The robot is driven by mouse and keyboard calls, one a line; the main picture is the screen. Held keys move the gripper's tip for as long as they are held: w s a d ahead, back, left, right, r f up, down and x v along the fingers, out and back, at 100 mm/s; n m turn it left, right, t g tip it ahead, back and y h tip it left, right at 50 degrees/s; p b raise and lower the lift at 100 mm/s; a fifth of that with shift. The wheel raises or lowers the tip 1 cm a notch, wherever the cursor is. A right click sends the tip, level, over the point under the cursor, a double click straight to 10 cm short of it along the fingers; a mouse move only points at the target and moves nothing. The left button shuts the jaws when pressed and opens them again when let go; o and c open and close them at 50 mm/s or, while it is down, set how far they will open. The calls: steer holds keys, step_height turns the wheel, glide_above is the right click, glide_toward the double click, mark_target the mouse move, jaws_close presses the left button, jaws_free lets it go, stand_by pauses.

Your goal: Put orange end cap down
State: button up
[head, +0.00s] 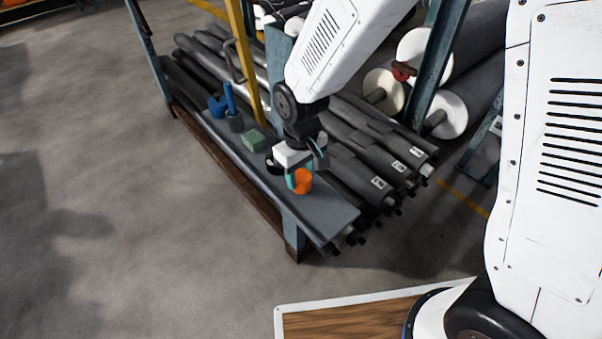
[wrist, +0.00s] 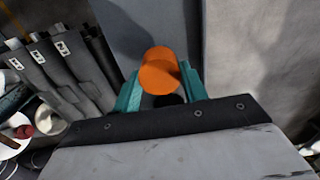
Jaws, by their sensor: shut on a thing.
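The orange end cap (head: 301,181) is a short round cylinder, held at the tip of my gripper (head: 296,176) over the near end of the grey shelf board (head: 325,211). In the wrist view the orange end cap (wrist: 159,72) sits between the two teal fingers of my gripper (wrist: 160,88), which are shut on it. A shadow falls on the grey surface beyond it. I cannot tell whether the cap touches the board.
On the board stand a green block (head: 254,140), a dark blue holder with a blue upright handle (head: 233,112) and a blue piece (head: 217,106). Grey rolls (head: 365,155) lie along the right side. A yellow post (head: 243,60) rises behind. The board's near end looks clear.

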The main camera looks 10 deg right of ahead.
mark_target(303, 175)
steer(key=shift+f, duration=0.75)
steer(key=shift+d+f, duration=0.15)
steer(key=shift+c, duration=0.2)
steer(key=o, duration=0.9)
steer(key=shift+d, duration=0.1)
steer(key=shift+c, duration=0.2)
step_height(303, 175, up, 12)
steer(key=s+d+r+m, duration=0.2)
steer(key=s+d+r, duration=0.1)
steer(key=d+r, duration=0.45)
steer(key=s+d+r+m, duration=0.2)
steer(key=s+d+r, duration=0.1)
steer(key=s+d, duration=0.3)
steer(key=s+d+r+m+t, duration=0.1)
steer(key=s+d+r+m, duration=0.1)
steer(key=s+d, duration=0.5)
steer(key=s, duration=0.3)
steer(key=shift+s+d+r+m, duration=0.15)
steer(key=shift+s+r+m, duration=0.25)
